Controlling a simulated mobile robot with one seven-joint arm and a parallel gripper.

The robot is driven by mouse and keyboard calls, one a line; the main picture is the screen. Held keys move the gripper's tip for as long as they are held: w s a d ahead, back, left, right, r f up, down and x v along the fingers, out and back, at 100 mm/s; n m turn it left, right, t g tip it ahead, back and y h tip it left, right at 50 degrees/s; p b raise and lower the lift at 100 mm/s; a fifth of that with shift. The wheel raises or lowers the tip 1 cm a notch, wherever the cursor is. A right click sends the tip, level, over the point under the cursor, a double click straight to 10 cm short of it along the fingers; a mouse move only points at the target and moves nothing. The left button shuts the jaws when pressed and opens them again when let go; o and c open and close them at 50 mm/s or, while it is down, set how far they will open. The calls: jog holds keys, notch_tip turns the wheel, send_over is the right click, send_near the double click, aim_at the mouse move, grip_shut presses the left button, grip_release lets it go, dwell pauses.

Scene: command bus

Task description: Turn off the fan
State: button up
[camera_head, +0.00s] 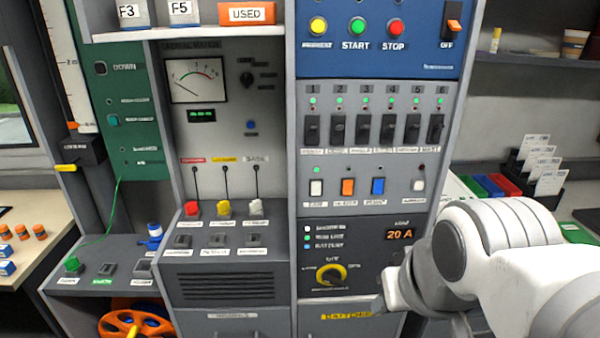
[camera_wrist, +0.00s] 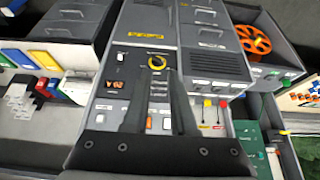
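No label that I can clearly read as "fan" shows, so I cannot tell which control is the fan's. In the head view, a row of several black breaker switches (camera_head: 374,129) has small green lights above. A yellow-ringed knob (camera_head: 331,274) sits lower, also seen in the wrist view (camera_wrist: 157,62). My gripper (camera_wrist: 160,80) is open and empty, its fingers facing the panel; contact is unclear.
A blue panel (camera_head: 380,45) holds yellow, green and red buttons and an orange lever. Left of it, red, yellow and white levers (camera_head: 224,208) stick out. An orange wheel (camera_head: 135,322) is low left. Card holders (camera_head: 530,180) stand at right, behind my white arm.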

jog(key=w+a+p, duration=0.1)
jog(key=w, duration=0.3)
jog(key=w+a+f+n+t+y+p, duration=0.1)
jog(key=w, duration=0.4)
jog(key=w+a+f+n+t+p, duration=0.1)
jog(key=w+a, duration=0.1)
jog(key=w, duration=0.2)
jog(key=shift+w+a+f, duration=0.1)
jog(key=shift+w, duration=0.05)
grip_shut()
jog(key=w+f+n+t+h+p, duration=0.3)
jog(key=w+f+n+t+p, duration=0.3)
jog(key=w, duration=0.4)
jog(key=shift+s+a+r+n+t+y+p, duration=0.35)
jog(key=shift+s+n+t+p, duration=0.45)
jog(key=shift+n, duration=0.85)
jog(key=shift+s+a+r+n+t+y+p, duration=0.4)
jog(key=shift+n+t, duration=0.65)
jog(key=shift+n, duration=0.65)
jog(key=shift+s+a+r+n+t+y+p, duration=0.15)
jog(key=shift+s+a+r+n+t+p, duration=0.15)
jog(key=shift+n+t+p, duration=0.95)
jog(key=shift+n+g+b, duration=0.3)
jog(key=shift+n+b, duration=0.1)
jog(key=shift+b, duration=0.15)
